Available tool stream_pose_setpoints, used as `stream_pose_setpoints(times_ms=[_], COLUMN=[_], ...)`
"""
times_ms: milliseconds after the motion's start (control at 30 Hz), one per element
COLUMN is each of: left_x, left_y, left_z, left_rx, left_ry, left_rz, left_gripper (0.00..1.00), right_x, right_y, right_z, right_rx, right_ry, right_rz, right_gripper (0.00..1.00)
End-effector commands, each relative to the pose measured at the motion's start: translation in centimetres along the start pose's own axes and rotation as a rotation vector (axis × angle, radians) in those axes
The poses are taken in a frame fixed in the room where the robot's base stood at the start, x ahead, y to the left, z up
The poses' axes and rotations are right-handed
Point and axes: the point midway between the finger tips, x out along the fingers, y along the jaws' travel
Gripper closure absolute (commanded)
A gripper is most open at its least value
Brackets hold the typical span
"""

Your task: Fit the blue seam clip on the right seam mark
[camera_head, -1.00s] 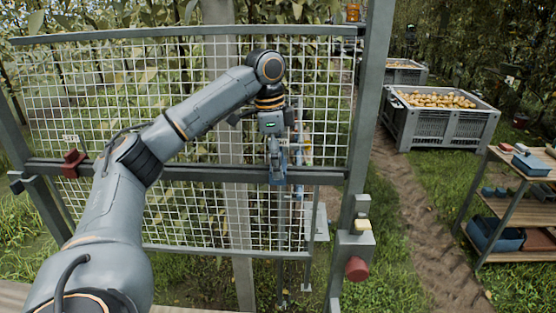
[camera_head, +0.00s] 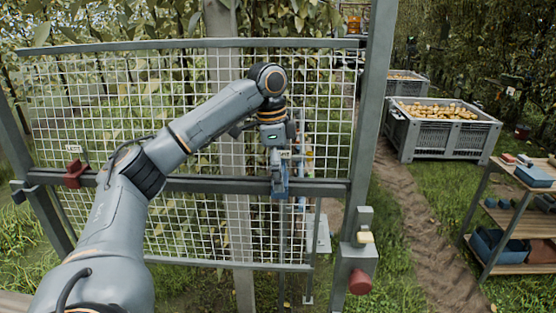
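My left arm reaches in from the left across the mesh gate. My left gripper (camera_head: 278,168) points down at the gate's middle rail (camera_head: 217,184). Its fingers appear closed on the blue seam clip (camera_head: 279,190), which is at rail height near the rail's right part. I cannot tell whether the clip touches the rail or is just in front of it. A small pale tag (camera_head: 286,154) shows beside the fingers; its writing is too small to read, and any seam mark there is hidden. My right gripper is not in view.
A red clip (camera_head: 75,174) sits on the rail at far left under a white tag (camera_head: 73,148). A post with a red knob (camera_head: 360,282) stands right of the gate. Pear crates (camera_head: 440,135) and a shelf cart (camera_head: 510,200) stand beyond the dirt path.

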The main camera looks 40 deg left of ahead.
Motion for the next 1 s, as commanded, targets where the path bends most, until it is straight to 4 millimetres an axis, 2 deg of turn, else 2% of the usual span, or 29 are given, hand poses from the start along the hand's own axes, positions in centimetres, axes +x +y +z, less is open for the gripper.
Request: stream_pose_setpoints(times_ms=[300,600,800,1000], left_x=[-5.1,-8.8,-10.6,-11.5], left_y=[-0.1,0.0,0.0,0.0], left_z=[-0.1,0.0,-0.1,0.0], left_rx=[-0.001,0.0,0.001,0.0], left_ry=[0.004,0.003,0.001,0.001], left_rz=[-0.006,-0.004,-0.001,-0.001], left_gripper=[0.14,0.14,0.14,0.14], right_x=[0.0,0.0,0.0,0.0], right_y=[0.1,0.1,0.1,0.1], right_z=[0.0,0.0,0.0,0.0], right_rx=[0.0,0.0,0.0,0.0], right_ry=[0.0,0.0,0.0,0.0], right_rz=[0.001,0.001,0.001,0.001], right_gripper=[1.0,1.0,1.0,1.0])
